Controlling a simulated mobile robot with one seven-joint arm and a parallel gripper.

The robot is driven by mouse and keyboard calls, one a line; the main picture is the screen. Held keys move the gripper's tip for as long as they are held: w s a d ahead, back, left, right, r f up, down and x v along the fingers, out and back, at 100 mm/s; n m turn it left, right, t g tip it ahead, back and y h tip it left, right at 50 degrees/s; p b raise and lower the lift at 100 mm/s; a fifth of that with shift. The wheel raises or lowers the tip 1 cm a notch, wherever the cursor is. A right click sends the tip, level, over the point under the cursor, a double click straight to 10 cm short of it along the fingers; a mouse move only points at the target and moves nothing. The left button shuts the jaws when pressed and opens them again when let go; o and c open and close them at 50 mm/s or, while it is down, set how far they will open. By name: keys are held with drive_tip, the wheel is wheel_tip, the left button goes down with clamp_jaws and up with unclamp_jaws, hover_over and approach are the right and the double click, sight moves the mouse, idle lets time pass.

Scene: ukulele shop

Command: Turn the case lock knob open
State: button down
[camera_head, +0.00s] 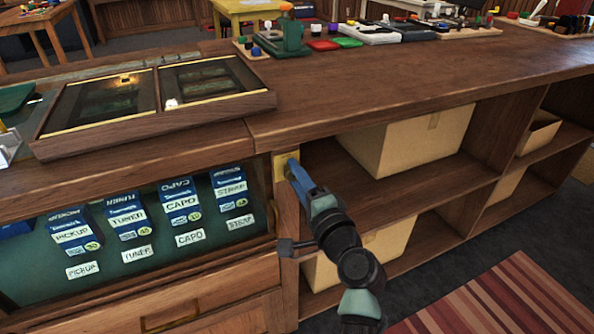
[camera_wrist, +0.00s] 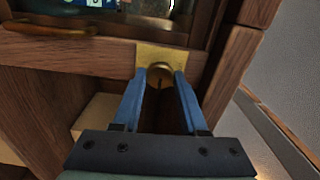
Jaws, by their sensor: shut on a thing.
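The case lock knob (camera_wrist: 160,75) is a round brass knob with a dark slot in its face. It sits on a square brass plate (camera_wrist: 162,58) on the wooden frame. In the head view the brass plate (camera_head: 281,166) shows on the post between the glass case and the open shelves; the knob there is hidden by my gripper. My gripper (camera_wrist: 161,79) has two blue fingers, one on each side of the knob, closed on it. In the head view my gripper (camera_head: 293,164) reaches the plate from the front. The slot looks roughly upright in the wrist view.
Cardboard boxes (camera_head: 420,138) stand on the shelves at right. A wooden counter (camera_head: 370,82) runs above. A drawer handle (camera_head: 170,318) is below the case.

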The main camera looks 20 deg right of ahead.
drive_tip(key=shift+m, duration=0.4)
drive_tip(key=shift+c, duration=2.4)
unclamp_jaws()
drive_tip(key=s+p, duration=0.1)
drive_tip(key=s, duration=1.2)
drive_tip(key=shift+d+p, duration=0.2)
drive_tip(key=shift+p, duration=0.1)
